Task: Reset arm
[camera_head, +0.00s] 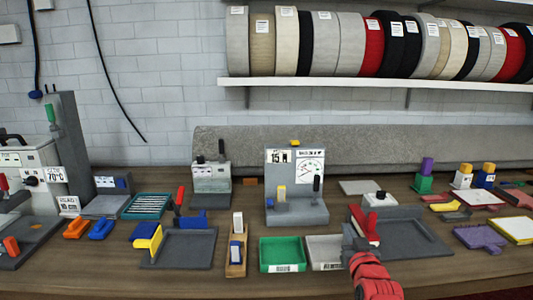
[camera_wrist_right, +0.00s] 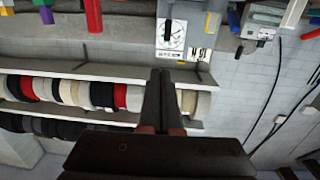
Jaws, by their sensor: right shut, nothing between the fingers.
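My right gripper (camera_head: 362,226) is red and dark and stands over the front right of the bench in the head view. Its fingers are shut with nothing between them. In the right wrist view the closed fingers (camera_wrist_right: 160,78) point up the picture toward the grey gauge stand, with the scene upside down. The grey gauge stand (camera_head: 283,206) with a dial and a "15" label is left of the gripper in the head view. My left gripper is in no view.
A green tray (camera_head: 283,268) and a pale tray (camera_head: 323,240) lie just left of my right gripper. A dark grey plate (camera_head: 420,238) lies behind and right of it. Rolls of binding (camera_head: 325,45) line the wall shelf (camera_head: 400,86). The wooden bench (camera_head: 110,260) is crowded with tools.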

